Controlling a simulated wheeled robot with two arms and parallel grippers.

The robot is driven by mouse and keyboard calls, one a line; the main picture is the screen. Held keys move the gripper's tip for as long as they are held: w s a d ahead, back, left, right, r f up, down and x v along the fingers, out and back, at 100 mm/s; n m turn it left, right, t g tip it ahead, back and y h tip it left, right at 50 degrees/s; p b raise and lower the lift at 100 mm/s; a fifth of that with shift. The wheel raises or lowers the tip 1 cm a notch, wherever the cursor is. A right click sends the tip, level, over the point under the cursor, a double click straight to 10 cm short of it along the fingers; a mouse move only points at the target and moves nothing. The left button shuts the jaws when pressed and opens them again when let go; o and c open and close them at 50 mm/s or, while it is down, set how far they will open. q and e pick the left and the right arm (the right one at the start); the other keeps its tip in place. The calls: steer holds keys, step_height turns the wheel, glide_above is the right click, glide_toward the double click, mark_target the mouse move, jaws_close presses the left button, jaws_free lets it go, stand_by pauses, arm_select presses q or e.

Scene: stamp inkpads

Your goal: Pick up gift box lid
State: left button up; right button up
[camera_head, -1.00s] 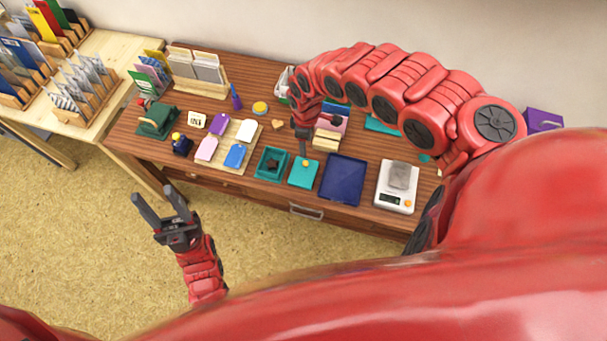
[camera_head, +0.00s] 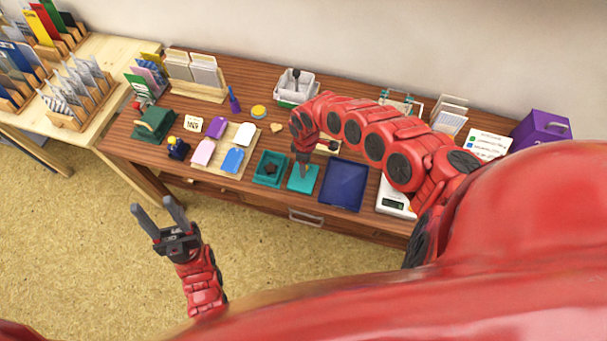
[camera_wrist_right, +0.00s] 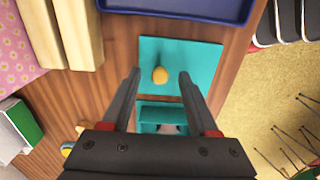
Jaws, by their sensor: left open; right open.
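The gift box lid is a flat teal square (camera_head: 311,186) on the wooden desk. In the right wrist view the lid (camera_wrist_right: 207,62) has a round yellow-orange knob (camera_wrist_right: 160,75). My right gripper (camera_wrist_right: 160,77) is open, with one fingertip on each side of the knob in that view. In the head view my right gripper (camera_head: 303,163) is over the lid and covers its knob; I cannot tell whether it touches. The open teal box (camera_head: 262,178) with a dark item inside sits left of the lid. My left gripper (camera_head: 156,207) is open and empty, in front of the desk.
A dark blue tray (camera_head: 344,185) lies close right of the lid, and a white scale (camera_head: 393,203) stands beyond it. A board (camera_head: 235,170) with coloured tags lies to the left. My right arm hides part of the desk behind.

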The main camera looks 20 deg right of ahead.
steer(key=shift+f, duration=0.15)
jaws_close()
stand_by(0.5)
